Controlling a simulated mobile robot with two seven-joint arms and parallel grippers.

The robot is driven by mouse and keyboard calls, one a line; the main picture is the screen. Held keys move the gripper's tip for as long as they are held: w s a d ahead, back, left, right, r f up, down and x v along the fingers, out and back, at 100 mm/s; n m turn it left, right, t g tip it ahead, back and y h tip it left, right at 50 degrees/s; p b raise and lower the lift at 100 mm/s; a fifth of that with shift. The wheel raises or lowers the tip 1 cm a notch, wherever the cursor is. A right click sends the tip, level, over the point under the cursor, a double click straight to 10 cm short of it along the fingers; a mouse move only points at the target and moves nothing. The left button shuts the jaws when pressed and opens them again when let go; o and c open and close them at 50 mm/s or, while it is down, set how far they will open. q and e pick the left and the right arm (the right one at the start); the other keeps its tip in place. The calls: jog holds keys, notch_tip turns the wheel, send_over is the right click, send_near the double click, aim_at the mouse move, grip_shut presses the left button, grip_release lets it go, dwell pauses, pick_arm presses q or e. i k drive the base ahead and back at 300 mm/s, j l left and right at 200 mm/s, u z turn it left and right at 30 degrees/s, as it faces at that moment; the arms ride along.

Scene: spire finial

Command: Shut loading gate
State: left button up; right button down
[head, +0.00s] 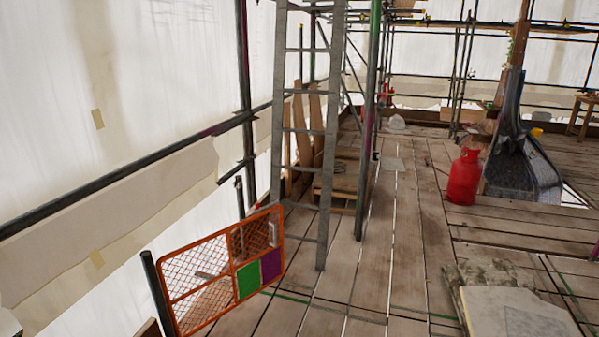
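The loading gate (205,254) is an orange framed mesh panel at the lower left. It carries a green square and a purple square near its right end. Its left end is close to a dark upright post (158,291), and it stands at an angle over the plank deck. A second short dark post (240,197) stands behind its far end. I cannot tell whether the gate touches that post or is latched. Neither of my grippers shows clearly in the head view.
A grey ladder (330,150) stands just beyond the gate. Scaffold rails (130,164) and white sheeting (150,80) run along the left. A red gas cylinder (464,177) and a stone slab (515,312) are on the right. The central planks (405,235) are clear.

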aim_at(272, 268)
jog(key=i, duration=1.4)
jog(key=i+u, duration=0.2)
jog(key=i, duration=0.2)
jog(key=i+l+u, duration=0.2)
jog(key=i, duration=0.2)
jog(key=i+l+u, duration=0.15)
jog(key=i, duration=0.25)
